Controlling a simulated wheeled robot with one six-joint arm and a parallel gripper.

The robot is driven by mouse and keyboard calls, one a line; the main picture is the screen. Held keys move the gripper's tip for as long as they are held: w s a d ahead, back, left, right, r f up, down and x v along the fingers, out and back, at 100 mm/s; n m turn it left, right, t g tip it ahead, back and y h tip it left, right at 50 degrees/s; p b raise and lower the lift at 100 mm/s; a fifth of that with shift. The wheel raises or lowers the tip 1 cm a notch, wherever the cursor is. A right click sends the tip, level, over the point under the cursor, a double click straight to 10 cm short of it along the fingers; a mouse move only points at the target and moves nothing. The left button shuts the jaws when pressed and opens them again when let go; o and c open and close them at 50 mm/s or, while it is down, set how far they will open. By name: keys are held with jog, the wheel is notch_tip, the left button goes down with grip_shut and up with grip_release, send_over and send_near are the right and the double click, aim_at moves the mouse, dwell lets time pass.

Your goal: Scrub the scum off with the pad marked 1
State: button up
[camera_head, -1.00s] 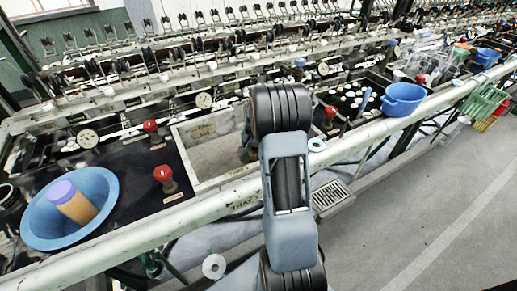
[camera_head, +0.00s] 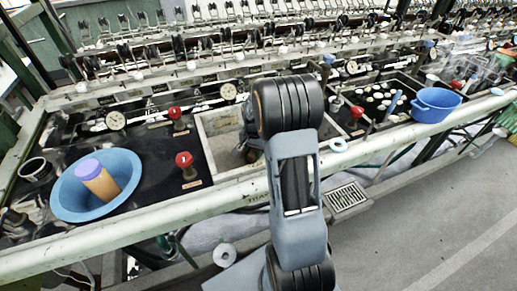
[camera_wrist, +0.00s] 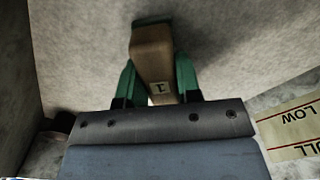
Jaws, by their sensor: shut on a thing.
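The pad marked 1 (camera_wrist: 154,62) is a brown block with a small label reading 1, upside down in the wrist view, and a green edge at its far end. My gripper (camera_wrist: 156,82) has green fingers shut on both sides of it. They are inside a grey stone-walled basin. In the head view this basin (camera_head: 214,122) is in the middle, largely hidden behind my arm. The basin's pale mottled surface (camera_wrist: 245,50) fills the wrist view behind the pad. I cannot make out scum on it, or whether the pad touches it.
A label with LOW and FULL (camera_wrist: 296,128) is on the basin wall. Left of the basin are red-knobbed valves (camera_head: 185,160) and a blue bowl (camera_head: 62,200) holding an orange cylinder with a purple top (camera_head: 97,180). A blue tub (camera_head: 436,104) stands right. A pale rail (camera_head: 120,236) runs along the front.

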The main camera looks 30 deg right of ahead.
notch_tip(320, 180, up, 3)
jog(key=shift+d+f+p, duration=0.1)
jog(key=shift+f+p, duration=0.1)
jog(key=shift+p, duration=0.1)
jog(key=shift+s+r+p, duration=0.1)
jog(key=shift+r+p, duration=0.2)
jog(key=shift+r, duration=0.05)
jog(key=shift+r+p, duration=1.85)
jog(key=shift+r, duration=0.6)
